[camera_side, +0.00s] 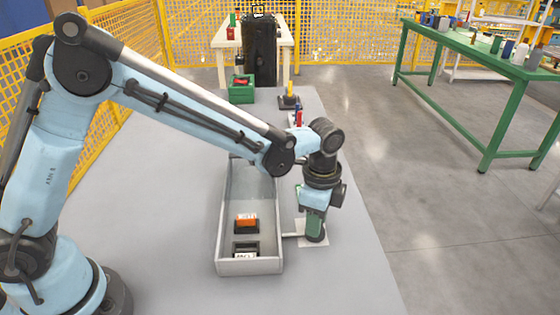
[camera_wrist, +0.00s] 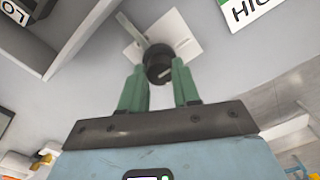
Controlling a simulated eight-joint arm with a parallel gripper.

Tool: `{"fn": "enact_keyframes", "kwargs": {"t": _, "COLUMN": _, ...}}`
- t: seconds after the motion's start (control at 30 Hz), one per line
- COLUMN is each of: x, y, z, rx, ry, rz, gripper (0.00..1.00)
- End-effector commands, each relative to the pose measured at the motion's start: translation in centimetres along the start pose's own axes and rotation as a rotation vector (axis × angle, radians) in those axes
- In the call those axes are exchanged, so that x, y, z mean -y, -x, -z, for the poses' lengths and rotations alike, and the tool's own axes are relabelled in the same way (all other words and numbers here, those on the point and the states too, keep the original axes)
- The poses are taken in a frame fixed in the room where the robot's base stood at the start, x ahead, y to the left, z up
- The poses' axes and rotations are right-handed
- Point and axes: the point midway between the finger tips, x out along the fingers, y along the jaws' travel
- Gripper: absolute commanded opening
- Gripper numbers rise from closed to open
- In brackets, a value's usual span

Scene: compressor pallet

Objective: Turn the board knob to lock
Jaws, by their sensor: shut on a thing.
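The board knob is a round dark knob (camera_wrist: 158,65) on a square white board (camera_wrist: 185,38) in the wrist view. A pale bar (camera_wrist: 132,28) runs from beside the knob to the upper left; a light mark shows on the knob's face. My gripper (camera_wrist: 158,72) has green fingers, one on each side of the knob, and is shut on it. In the side view my gripper (camera_side: 315,232) points down at the white board (camera_side: 320,243) on the grey table, and its fingers mostly hide the knob.
Further back are a green box (camera_side: 241,92) and a yellow-handled item (camera_side: 290,97). The table's right edge is close to the board.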

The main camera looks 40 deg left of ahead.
Motion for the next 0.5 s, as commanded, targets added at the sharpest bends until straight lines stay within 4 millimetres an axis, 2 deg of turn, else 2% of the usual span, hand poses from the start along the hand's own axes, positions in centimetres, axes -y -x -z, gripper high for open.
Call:
{"fn": "enact_keyframes", "kwargs": {"t": 0.03, "x": -0.01, "y": 0.06, "z": -0.02, "rx": 0.002, "ry": -0.001, "rz": 0.0, "gripper": 0.01}}
{"fn": "enact_keyframes", "kwargs": {"t": 0.07, "x": -0.01, "y": 0.06, "z": -0.02, "rx": 0.002, "ry": -0.001, "rz": 0.0, "gripper": 0.34}}
{"fn": "enact_keyframes", "kwargs": {"t": 0.2, "x": -0.01, "y": 0.04, "z": -0.01, "rx": 0.001, "ry": -0.001, "rz": 0.0, "gripper": 0.56}}
{"fn": "enact_keyframes", "kwargs": {"t": 0.5, "x": 0.0, "y": 0.09, "z": 0.0, "rx": 0.001, "ry": 0.0, "rz": 0.0, "gripper": 0.57}}
